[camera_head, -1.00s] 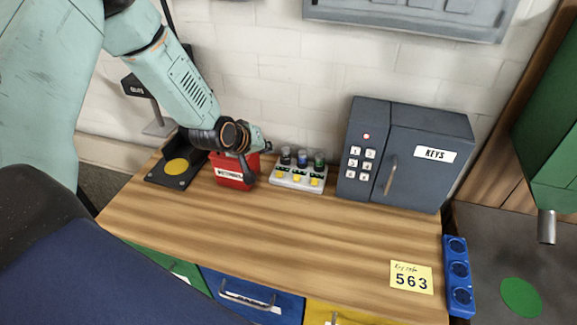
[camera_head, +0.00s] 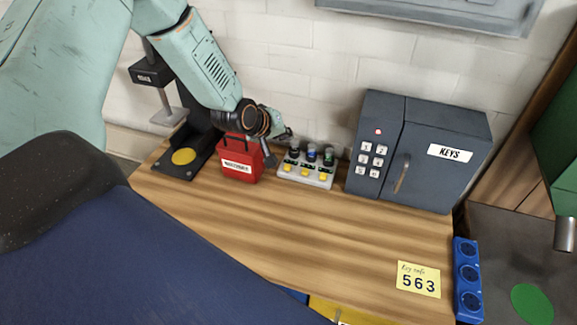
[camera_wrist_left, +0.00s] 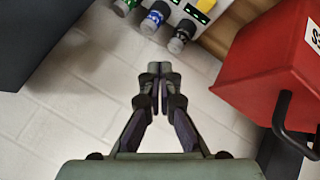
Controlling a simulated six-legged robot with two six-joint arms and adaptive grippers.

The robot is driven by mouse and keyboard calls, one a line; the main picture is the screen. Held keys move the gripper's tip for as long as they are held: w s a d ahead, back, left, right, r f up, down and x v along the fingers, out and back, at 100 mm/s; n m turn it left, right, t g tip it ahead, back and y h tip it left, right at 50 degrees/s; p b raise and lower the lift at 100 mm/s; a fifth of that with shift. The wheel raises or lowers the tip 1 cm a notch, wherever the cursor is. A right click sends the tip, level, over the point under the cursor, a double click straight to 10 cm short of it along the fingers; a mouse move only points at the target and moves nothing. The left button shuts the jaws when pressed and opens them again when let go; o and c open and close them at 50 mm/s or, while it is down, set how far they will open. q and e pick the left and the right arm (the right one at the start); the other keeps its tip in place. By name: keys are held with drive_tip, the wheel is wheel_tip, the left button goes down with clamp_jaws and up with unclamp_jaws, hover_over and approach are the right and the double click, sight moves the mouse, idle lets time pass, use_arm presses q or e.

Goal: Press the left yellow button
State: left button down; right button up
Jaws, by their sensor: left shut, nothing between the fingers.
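The left yellow button (camera_head: 289,167) is in front of the black-topped knob (camera_head: 294,145). My left gripper (camera_head: 287,132) is shut and empty, above and behind the panel's left end, close to that knob. In the left wrist view my shut fingertips (camera_wrist_left: 158,86) point towards the knobs, apart from the black one (camera_wrist_left: 182,36). My right gripper is not in view.
A red box (camera_head: 239,160) with a handle stands left of the panel, under my left wrist. A dark grey key safe (camera_head: 438,145) with a keypad stands to the right. A black stand with a yellow disc (camera_head: 184,156) is farther left.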

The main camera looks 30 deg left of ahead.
use_arm(q)
drive_tip(key=f+b, duration=0.1)
drive_tip(key=f, duration=0.1)
drive_tip(key=b, duration=0.4)
hover_over(286, 168)
wheel_tip(286, 168, down, 5)
drive_tip(key=shift+a+r, duration=0.1)
drive_tip(key=shift+f+b, duration=0.7)
drive_tip(key=shift+b, duration=0.1)
drive_tip(key=shift+f, duration=0.1)
